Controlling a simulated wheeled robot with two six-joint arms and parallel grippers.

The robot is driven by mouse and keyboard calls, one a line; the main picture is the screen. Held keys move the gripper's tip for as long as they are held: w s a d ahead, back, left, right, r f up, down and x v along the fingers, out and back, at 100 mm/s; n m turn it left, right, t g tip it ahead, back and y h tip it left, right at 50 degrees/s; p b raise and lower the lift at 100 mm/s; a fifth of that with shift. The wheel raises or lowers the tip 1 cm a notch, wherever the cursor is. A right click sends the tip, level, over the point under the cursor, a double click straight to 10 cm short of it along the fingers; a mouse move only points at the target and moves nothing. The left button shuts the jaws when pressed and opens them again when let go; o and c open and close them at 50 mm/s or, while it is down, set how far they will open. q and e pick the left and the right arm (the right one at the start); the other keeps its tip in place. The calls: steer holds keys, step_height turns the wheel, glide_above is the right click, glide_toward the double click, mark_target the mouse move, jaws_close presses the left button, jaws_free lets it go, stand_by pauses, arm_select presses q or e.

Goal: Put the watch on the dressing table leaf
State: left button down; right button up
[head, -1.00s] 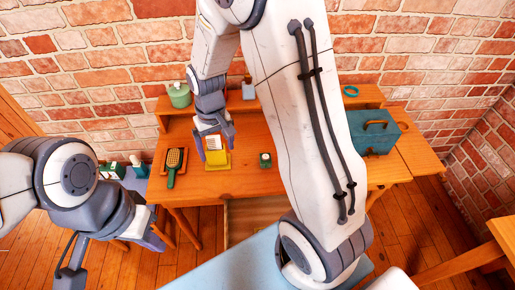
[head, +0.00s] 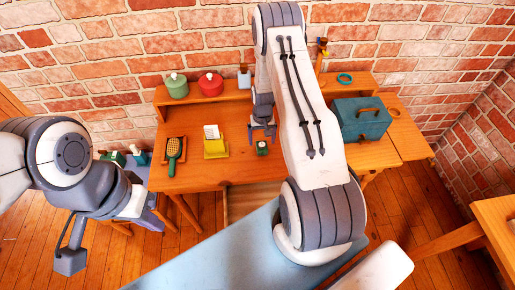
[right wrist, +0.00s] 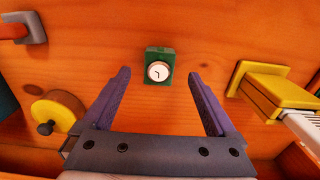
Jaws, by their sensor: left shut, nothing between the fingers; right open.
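The watch is a small green block with a round white dial; it stands on the dressing table (head: 215,180) in the head view (head: 262,148) and the right wrist view (right wrist: 158,70). My right gripper (head: 262,138) is open and empty, just behind the watch in the head view. In the right wrist view its two fingers (right wrist: 160,98) point toward the watch, which shows between and beyond their tips, apart from them. The table leaf (head: 408,142) extends at the right end, beyond the teal box. My left gripper (head: 150,214) is shut and empty, low at the left off the table.
The teal box (head: 361,119) stands between watch and leaf. A yellow note holder (head: 215,147) and green hairbrush (head: 173,151) are left of the watch. Green (head: 177,87) and red (head: 210,84) pots stand on the back shelf.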

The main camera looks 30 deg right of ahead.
mark_target(262, 146)
steer(key=shift+s+f+p, duration=0.15)
steer(key=shift+f+p, duration=0.2)
steer(key=shift+f, duration=0.05)
step_height(262, 146, down, 3)
steer(key=shift+s+a+f+p, duration=0.15)
steer(key=shift+p, duration=0.55)
steer(key=shift+f, duration=0.45)
jaws_close()
steer(key=shift+r, duration=0.1)
